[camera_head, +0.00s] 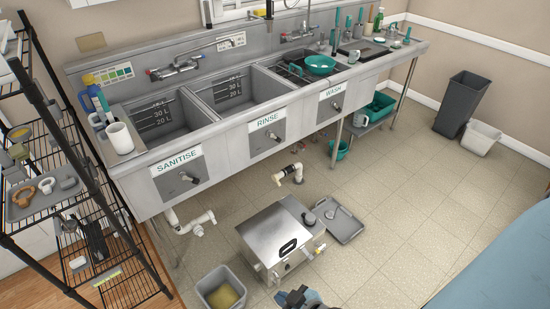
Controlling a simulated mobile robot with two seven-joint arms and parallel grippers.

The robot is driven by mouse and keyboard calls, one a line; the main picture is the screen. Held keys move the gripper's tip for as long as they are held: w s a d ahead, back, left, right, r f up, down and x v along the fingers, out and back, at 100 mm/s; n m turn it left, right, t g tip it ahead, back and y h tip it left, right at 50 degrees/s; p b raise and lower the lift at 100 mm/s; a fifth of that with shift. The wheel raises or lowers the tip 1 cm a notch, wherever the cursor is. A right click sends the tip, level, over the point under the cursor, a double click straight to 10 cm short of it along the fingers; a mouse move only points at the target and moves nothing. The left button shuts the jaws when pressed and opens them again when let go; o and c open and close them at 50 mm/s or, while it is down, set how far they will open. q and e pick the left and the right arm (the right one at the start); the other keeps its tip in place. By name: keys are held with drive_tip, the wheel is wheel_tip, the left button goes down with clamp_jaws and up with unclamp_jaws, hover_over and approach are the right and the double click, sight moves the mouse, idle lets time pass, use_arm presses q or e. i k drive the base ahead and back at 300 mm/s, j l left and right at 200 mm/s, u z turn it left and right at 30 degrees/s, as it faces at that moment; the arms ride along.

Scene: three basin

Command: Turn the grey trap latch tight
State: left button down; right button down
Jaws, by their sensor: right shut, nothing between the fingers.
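The steel trap box (264,232) stands on the tiled floor below the sinks, with its lid on and a dark oval handle (289,247) on top. Small fittings show at its near side, one at the front left (273,275) and a pale one at the right (319,248). They are too small to tell which is the grey latch or how it is turned. My right gripper (297,296) is at the bottom edge, just in front of the box, dark and partly cut off. It is shut and empty; I cannot tell if it touches the box. My left gripper is not in view.
A grey bucket with yellowish contents (207,286) stands left of the box. A grey tray (346,226) lies against its right side. White pipes (196,222) hang under the sinks (250,142). A wire shelf (93,190) stands at left.

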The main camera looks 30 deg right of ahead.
sight(304, 250)
drive_tip(key=z, duration=1.45)
drive_tip(key=i+u, duration=0.85)
